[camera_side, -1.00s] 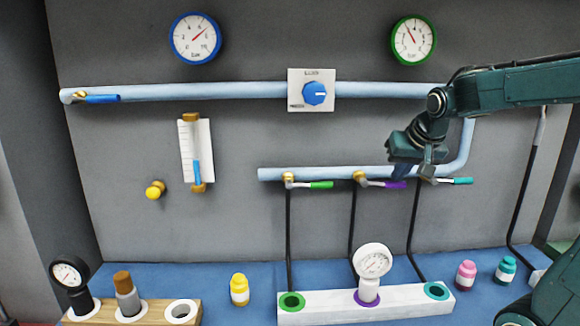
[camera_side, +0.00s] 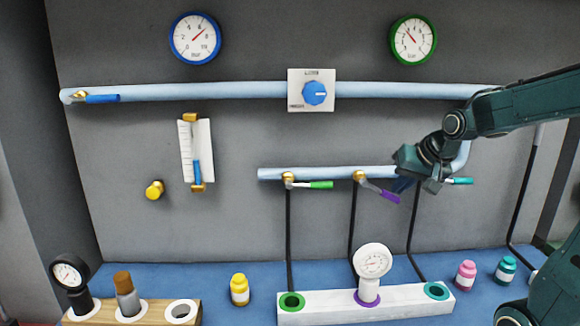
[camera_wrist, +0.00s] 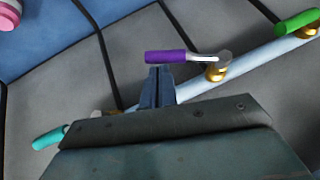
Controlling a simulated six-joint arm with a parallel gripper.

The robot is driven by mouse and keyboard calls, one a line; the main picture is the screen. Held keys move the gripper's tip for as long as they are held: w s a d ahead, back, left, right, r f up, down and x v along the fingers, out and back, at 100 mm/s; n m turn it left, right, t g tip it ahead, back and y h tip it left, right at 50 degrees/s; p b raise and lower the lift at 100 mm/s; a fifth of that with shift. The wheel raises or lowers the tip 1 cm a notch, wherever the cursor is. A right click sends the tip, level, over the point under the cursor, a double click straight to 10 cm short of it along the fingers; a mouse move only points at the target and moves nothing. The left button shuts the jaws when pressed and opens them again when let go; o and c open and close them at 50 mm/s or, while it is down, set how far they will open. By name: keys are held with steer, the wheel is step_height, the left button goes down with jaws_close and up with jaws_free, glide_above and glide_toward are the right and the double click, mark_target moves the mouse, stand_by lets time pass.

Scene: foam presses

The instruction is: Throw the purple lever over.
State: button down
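The purple lever (camera_side: 389,196) sits on a brass valve on the lower pale blue pipe. Its handle tilts down to the right in the side view. In the wrist view the purple handle (camera_wrist: 166,57) lies just beyond my fingertips. My gripper (camera_side: 400,186) is just right of the handle and close above it. In the wrist view my gripper (camera_wrist: 158,70) has its two dark blue fingers together, with nothing seen between them. The fingertips look close to or against the handle; I cannot tell if they touch.
A green lever (camera_side: 321,185) is to the left and a teal lever (camera_side: 460,181) to the right on the same pipe. Below stand a white gauge (camera_side: 372,261) in a white rack (camera_side: 330,308) and several small bottles. Black hoses hang down the wall.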

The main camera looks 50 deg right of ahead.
steer(key=shift+w+a+f, duration=0.1)
steer(key=shift+a+f, duration=0.05)
steer(key=shift+f, duration=1.3)
step_height(320, 180, down, 5)
steer(key=w+a, duration=0.2)
steer(key=shift+w+a+r+t+y, duration=0.2)
steer(key=shift+w+a+t+y, duration=0.1)
steer(key=shift+w+a+t, duration=0.1)
steer(key=shift+w, duration=0.1)
steer(key=shift+r, duration=0.1)
steer(key=v, duration=1.3)
steer(key=shift+s, duration=0.35)
steer(key=shift+r, duration=0.15)
